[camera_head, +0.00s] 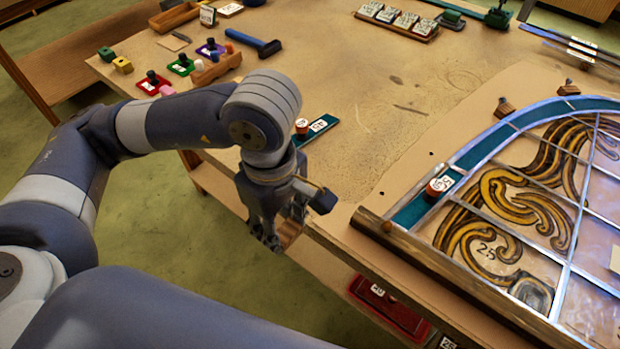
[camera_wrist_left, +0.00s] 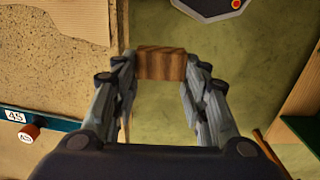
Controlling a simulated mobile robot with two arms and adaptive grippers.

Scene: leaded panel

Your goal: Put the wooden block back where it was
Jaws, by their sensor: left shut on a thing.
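The wooden block (camera_wrist_left: 161,63) is brown with visible grain and is held between the fingertips of my left gripper (camera_head: 278,236). It also shows in the head view (camera_head: 289,233), partly hidden by the fingers. In the left wrist view, the left gripper (camera_wrist_left: 160,80) is shut on the block from both sides. The block hangs just off the table's front edge, with green floor below it. My right gripper is not in view.
The leaded panel (camera_head: 483,243) lies on the table's right side, with small wooden pieces (camera_head: 505,108) near its border. A teal strip (camera_head: 316,131) with a knob lies near the gripper. The table's middle (camera_head: 370,60) is fairly clear.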

